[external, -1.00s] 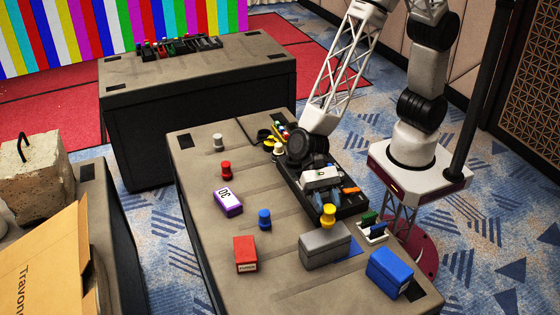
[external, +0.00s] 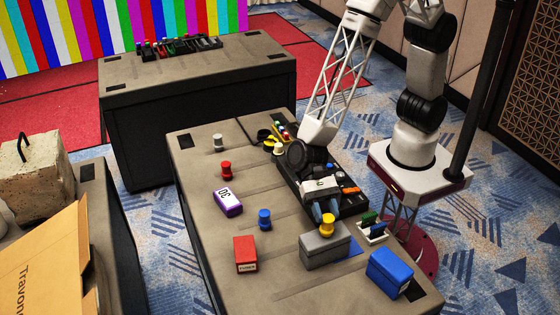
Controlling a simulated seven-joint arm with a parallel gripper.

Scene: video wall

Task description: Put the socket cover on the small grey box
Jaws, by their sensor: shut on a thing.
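The yellow socket cover (external: 327,225) is held upright between the fingertips of my gripper (external: 324,212). The fingers are shut on it. The small grey box (external: 322,253) stands on the near right part of the table, under and just in front of the gripper. The cover overlaps the top of the grey box in the picture. I cannot tell whether its lower end touches the box.
A blue box (external: 389,272) and a small white holder (external: 371,232) stand to the right. A black tray (external: 352,207) lies behind the gripper. A red box (external: 245,254), a blue knob (external: 264,220), a purple box (external: 228,202) and a red knob (external: 226,170) stand to the left.

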